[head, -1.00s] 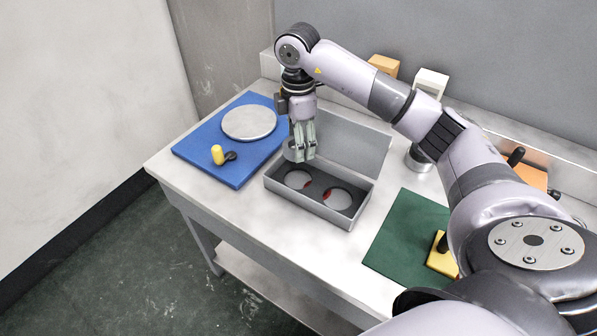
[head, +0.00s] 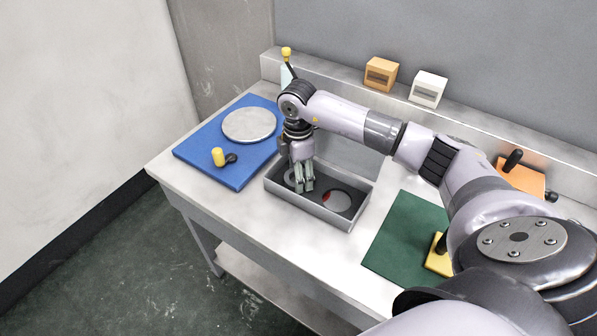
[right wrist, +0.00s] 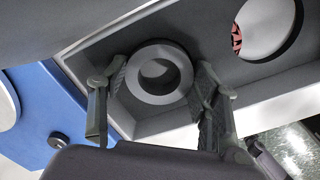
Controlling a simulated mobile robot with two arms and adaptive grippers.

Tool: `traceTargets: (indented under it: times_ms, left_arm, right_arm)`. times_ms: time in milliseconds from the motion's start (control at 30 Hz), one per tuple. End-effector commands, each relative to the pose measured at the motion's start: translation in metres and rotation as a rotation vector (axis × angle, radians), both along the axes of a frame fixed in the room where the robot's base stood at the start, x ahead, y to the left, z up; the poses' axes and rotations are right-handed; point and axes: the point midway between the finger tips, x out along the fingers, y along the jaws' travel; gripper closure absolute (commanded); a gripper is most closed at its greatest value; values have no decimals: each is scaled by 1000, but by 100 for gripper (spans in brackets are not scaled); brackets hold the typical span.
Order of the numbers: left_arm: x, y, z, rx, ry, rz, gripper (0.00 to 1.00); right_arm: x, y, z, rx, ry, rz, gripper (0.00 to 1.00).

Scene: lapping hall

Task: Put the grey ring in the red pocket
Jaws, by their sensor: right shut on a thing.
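The grey ring (right wrist: 134,82) is between the fingers of my right gripper (right wrist: 160,78), which is shut on it. In the head view my right gripper (head: 304,190) points down into the left part of the open grey case (head: 318,208). The ring and fingers cover the left pocket. I cannot tell whether the ring touches the case floor. That patch also shows in the right wrist view (right wrist: 237,40). My left gripper is not in view.
A blue mat (head: 238,178) with a round grey plate (head: 249,125) and a yellow-knobbed tool (head: 218,157) lies left of the case. A green mat (head: 395,250) lies right. The case's raised lid (head: 350,157) stands behind the gripper. Orange and white boxes (head: 428,89) stand at the back.

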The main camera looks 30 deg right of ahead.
Motion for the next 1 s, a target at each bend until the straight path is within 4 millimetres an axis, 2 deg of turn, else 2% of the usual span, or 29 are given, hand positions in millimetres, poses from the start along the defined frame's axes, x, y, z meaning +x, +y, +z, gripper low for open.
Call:
traceTargets:
  times_ms: [100,133,400,767,867,1000]
  left_arm:
    - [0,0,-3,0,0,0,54]
    - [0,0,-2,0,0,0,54]
    - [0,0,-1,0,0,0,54]
    - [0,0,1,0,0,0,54]
    - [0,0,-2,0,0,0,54]
    - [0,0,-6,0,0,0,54]
  right_arm:
    - [0,0,-4,0,0,0,75]
    - [0,0,-3,0,0,0,41]
    - [0,0,-3,0,0,0,23]
    - [0,0,2,0,-1,0,22]
    - [1,0,11,1,-4,1,22]
    - [2,0,37,0,-6,1,22]
